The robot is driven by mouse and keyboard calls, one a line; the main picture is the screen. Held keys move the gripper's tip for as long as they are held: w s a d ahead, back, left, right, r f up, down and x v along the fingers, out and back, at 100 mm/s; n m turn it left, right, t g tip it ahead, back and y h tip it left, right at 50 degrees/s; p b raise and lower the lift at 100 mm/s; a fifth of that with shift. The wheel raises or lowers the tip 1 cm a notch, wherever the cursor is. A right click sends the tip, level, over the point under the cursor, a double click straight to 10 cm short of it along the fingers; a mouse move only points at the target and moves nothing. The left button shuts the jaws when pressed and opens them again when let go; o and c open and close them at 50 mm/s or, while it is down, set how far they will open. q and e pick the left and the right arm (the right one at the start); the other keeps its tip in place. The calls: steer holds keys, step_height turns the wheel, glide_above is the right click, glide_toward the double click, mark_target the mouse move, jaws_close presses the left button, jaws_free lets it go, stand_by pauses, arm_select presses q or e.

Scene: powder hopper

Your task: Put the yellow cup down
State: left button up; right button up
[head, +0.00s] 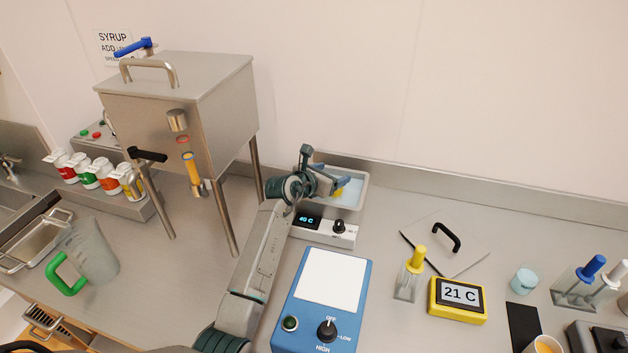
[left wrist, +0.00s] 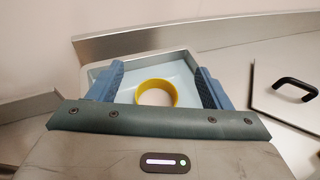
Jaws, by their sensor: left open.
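The yellow cup (left wrist: 174,92) stands in the water bath (left wrist: 184,62), seen from above as a yellow ring between my left gripper's fingers. In the head view a small yellow part of the cup (head: 337,194) shows beside the blue fingertips. My left gripper (head: 340,186) is over the bath with its fingers apart. In the left wrist view the gripper (left wrist: 160,82) has a gap between each blue finger and the cup. The cup's lower part is hard to make out. My right gripper is not in view.
The bath has a control box (head: 325,228) reading 40 C in front. A blue hotplate (head: 327,285) is nearer. A steel hopper (head: 180,120) on legs and a green-handled jug (head: 88,255) stand left. A lid with black handle (head: 462,258) and a yellow thermometer display (head: 458,299) lie right.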

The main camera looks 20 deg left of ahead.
arm_select(q)
steer(key=b+v, duration=0.2)
steer(key=v, duration=0.8)
stand_by(0.7)
